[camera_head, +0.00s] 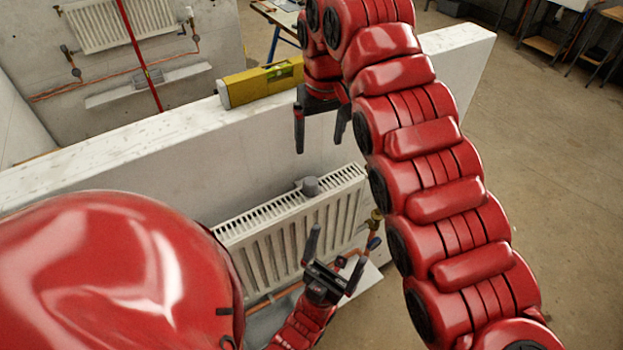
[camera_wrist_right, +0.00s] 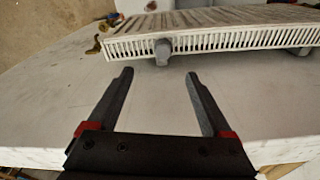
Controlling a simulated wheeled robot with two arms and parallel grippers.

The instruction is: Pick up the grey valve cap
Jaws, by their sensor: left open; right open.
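In the right wrist view a rounded grey piece (camera_wrist_right: 162,50), apparently the cap, shows at the radiator's edge, beyond and between my fingertips. My right gripper (camera_head: 320,146) is open and empty, fingers pointing down above the cap; it also shows in the right wrist view (camera_wrist_right: 160,74). My left gripper (camera_head: 338,246) is open and empty, pointing up in front of the radiator, below the cap.
A low white wall (camera_head: 130,150) stands behind the radiator, with a yellow spirit level (camera_head: 262,83) on top. A brass valve (camera_head: 376,217) is at the radiator's right end. Another grey piece (camera_wrist_right: 300,50) shows along the radiator's edge. Another radiator (camera_head: 120,22) hangs farther back.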

